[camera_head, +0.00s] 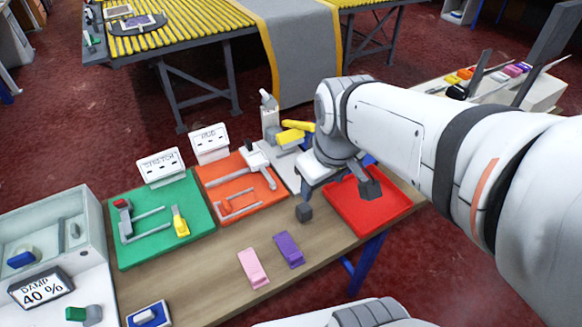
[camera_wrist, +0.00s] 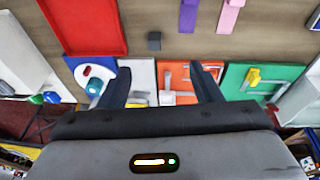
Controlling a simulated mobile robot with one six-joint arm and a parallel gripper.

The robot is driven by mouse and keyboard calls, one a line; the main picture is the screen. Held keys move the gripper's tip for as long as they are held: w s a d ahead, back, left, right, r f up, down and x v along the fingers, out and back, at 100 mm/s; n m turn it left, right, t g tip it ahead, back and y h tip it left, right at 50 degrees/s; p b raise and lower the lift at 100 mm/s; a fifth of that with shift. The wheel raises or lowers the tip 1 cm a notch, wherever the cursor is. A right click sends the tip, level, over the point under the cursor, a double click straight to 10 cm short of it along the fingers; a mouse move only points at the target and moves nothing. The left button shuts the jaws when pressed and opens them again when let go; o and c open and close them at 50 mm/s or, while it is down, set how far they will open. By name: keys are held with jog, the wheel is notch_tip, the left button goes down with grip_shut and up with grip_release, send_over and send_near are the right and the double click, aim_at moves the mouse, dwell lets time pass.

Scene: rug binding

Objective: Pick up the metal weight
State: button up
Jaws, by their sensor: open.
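The metal weight looks to be the small dark grey cube (camera_head: 304,213) on the wooden table, just left of the red tray in the head view. In the wrist view the cube (camera_wrist: 154,41) lies on bare wood between the red tray and the purple block, beyond my fingertips. My gripper (camera_head: 338,194) is open and empty, above the table by the tray's far left corner. In the wrist view its two dark fingers (camera_wrist: 161,70) stand wide apart, with the cube roughly in line with the gap between them. In the head view one fingertip shows close above the cube.
The red tray (camera_head: 382,220) is empty. A purple block (camera_head: 289,250) and a pink block (camera_head: 252,268) lie nearer the front. An orange board (camera_head: 215,180) and a green board (camera_head: 150,253) hold tools and stand beyond. Bare wood surrounds the cube.

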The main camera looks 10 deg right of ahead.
jog(key=w+f+n+g+b, duration=0.1)
jog(key=w+f+n+b, duration=0.45)
jog(key=f+n, duration=0.25)
jog(key=n+g+b, duration=0.2)
jog(key=n+b, duration=0.1)
jog(key=n, duration=0.6)
send_over(304, 207)
notch_tip(304, 207, down, 9)
notch_tip(304, 207, down, 8)
jog(key=shift+r, duration=0.2)
grip_shut()
